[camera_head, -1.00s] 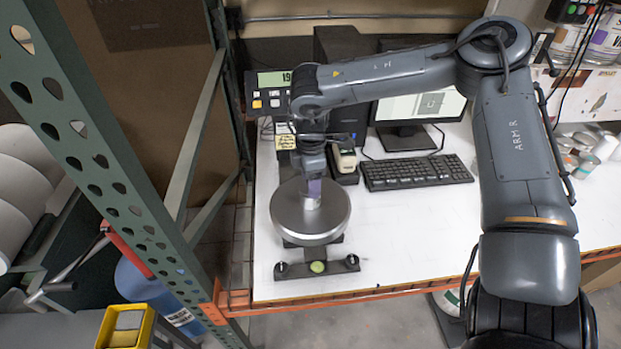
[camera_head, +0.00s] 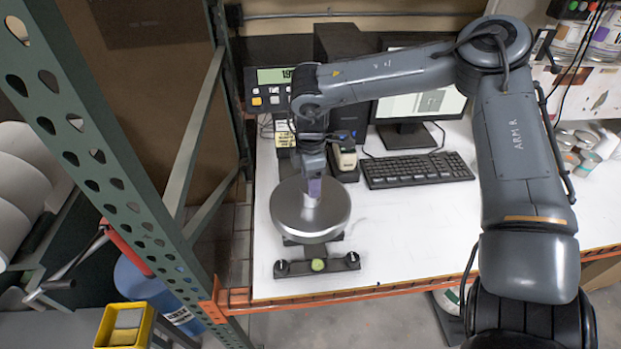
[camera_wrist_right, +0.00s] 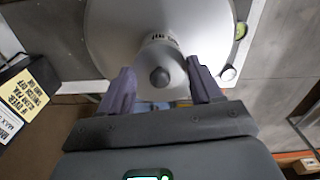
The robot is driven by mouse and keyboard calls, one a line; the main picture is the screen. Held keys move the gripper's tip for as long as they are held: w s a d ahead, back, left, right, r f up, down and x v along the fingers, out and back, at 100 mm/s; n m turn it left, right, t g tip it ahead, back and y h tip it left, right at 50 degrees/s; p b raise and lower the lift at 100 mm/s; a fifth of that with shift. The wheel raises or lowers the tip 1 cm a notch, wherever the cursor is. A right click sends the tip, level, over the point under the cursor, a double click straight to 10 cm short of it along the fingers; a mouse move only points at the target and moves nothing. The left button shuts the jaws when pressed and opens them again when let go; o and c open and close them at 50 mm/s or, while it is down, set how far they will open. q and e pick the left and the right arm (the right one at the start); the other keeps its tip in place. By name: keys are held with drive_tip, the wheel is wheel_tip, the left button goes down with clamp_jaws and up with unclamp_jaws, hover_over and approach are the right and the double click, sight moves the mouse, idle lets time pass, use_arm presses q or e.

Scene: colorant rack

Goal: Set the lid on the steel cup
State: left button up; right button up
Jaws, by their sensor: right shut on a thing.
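My right gripper (camera_head: 312,188) points down over the round steel scale pan (camera_head: 290,222). In the right wrist view its two purple fingers (camera_wrist_right: 160,84) stand on either side of a pale round lid with a dark knob (camera_wrist_right: 160,76), and the gripper is shut on this lid. The steel cup (camera_head: 310,203) shows as a small silver shape below the fingertips, upright over the pan. The fingers hide much of the cup and lid, so I cannot tell whether the lid touches the cup's rim. My left gripper is not in view.
A scale display (camera_head: 271,88) stands behind the pan, beside a small device (camera_head: 345,160). A keyboard (camera_head: 416,169) and a monitor (camera_head: 408,125) are to the right. A green rack post (camera_head: 110,150) rises at left. The white table (camera_head: 420,230) is clear at front right.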

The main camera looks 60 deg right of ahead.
drive_tip(key=shift+f, duration=0.1)
drive_tip(key=o, duration=1.1)
wheel_tip(320, 180, up, 11)
drive_tip(key=shift+f, duration=0.1)
drive_tip(key=shift+a, duration=0.1)
